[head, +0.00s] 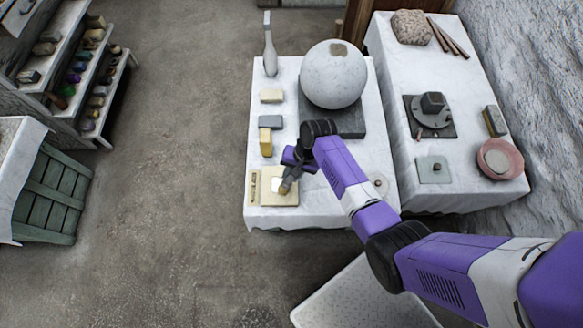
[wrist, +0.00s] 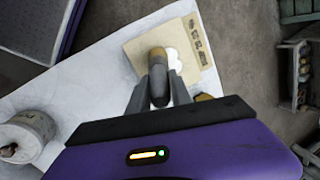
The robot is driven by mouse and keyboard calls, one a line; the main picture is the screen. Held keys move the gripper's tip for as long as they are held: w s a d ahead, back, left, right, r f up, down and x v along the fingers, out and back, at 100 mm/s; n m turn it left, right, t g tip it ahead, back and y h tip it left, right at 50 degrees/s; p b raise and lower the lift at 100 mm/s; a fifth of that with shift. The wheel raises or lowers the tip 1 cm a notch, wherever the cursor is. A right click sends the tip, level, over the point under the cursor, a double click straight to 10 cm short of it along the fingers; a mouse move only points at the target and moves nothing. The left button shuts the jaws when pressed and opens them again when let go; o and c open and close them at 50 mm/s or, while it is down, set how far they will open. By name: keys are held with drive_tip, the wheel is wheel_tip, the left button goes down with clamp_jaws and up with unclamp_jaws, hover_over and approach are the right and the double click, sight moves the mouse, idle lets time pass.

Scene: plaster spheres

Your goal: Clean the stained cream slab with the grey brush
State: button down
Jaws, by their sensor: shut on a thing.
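The cream slab (head: 291,200) lies flat near the front left corner of the middle table. In the wrist view the slab (wrist: 136,49) carries a white patch and, near its far right edge, a row of dark marks. My gripper (head: 293,177) is over the slab and shut on the grey brush (head: 286,187). In the wrist view my gripper (wrist: 158,84) holds the brush (wrist: 157,88) by its grey body. The brush's tan end points at the slab beside the white patch. I cannot tell whether it touches. The brush and fingers hide part of the slab.
A large plaster sphere (head: 333,82) stands on a dark base (head: 349,118) behind my arm. Small blocks (head: 271,122) line the table's left side. A side table (head: 470,90) holds a turntable (head: 431,118) and a pink bowl (head: 495,160).

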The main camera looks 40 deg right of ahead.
drive_tip(key=shift+s+a, duration=0.15)
drive_tip(key=shift+w+d+b, duration=0.55)
drive_tip(key=shift+w+d, duration=0.35)
drive_tip(key=shift+w, duration=0.3)
drive_tip(key=shift+r, duration=0.1)
drive_tip(key=shift+s+a+r+p, duration=0.45)
drive_tip(key=shift+s+r+p, duration=0.2)
drive_tip(key=shift+p, duration=0.6)
